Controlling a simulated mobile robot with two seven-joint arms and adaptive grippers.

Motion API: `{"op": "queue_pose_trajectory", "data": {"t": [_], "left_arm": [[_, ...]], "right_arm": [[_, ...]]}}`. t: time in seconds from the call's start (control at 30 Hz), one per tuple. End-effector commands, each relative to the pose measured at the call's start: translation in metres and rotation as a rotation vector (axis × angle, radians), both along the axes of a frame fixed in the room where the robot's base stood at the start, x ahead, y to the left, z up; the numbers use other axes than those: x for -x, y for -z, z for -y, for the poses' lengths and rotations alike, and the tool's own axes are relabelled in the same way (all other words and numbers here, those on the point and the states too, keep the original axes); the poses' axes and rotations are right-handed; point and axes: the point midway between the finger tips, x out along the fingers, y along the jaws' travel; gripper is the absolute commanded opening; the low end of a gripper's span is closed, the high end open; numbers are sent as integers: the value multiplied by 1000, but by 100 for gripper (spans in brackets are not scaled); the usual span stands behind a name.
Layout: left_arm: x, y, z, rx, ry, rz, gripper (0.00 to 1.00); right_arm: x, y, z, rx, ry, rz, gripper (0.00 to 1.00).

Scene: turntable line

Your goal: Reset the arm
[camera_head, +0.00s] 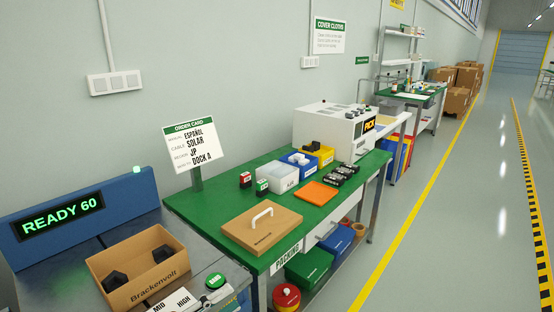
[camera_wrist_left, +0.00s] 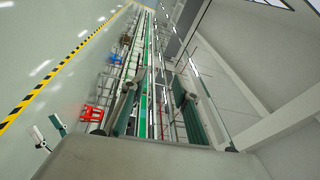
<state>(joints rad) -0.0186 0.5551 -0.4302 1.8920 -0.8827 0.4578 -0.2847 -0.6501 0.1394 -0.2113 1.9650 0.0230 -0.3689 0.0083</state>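My left gripper (camera_wrist_left: 155,92) shows in the left wrist view as two dark teal-padded fingers standing apart, with nothing between them. Past the fingers the view runs along a long line of benches and a bare wall. At the lower left of that view a small pair of spread teal and pale fingers looks like my right gripper (camera_wrist_left: 48,132); it seems empty. I cannot make out either gripper clearly in the head view.
A green packing table (camera_head: 212,207) carries a cardboard box with a white handle (camera_head: 262,225), bins, an orange pad (camera_head: 316,193) and a white machine (camera_head: 322,125). An open Brackenvolt carton (camera_head: 140,266) holds dark pieces before a READY 60 display (camera_head: 85,212). The aisle (camera_head: 450,230) is clear.

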Motion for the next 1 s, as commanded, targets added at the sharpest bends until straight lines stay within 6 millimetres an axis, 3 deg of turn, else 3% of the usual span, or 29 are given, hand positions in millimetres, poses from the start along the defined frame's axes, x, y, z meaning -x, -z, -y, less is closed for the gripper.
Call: {"op": "queue_pose_trajectory", "data": {"t": [0.17,0.3,0.4,0.5,0.7,1.0], "left_arm": [[15,76,-37,331,-313,-439,30],[56,156,-67,534,-547,-789,30],[94,202,-78,634,-672,-988,30],[129,236,-83,701,-764,-1136,30],[166,264,-85,763,-848,-1279,30],[168,267,-85,766,-853,-1290,30]], "right_arm": [[0,-1,0,-1,0,0,52],[0,-1,-1,-1,0,0,52],[0,-1,-1,-1,0,0,52],[0,-2,-1,-2,0,-1,52],[0,-2,-1,-3,-1,0,52],[-1,-2,-1,-3,0,1,52]]}}
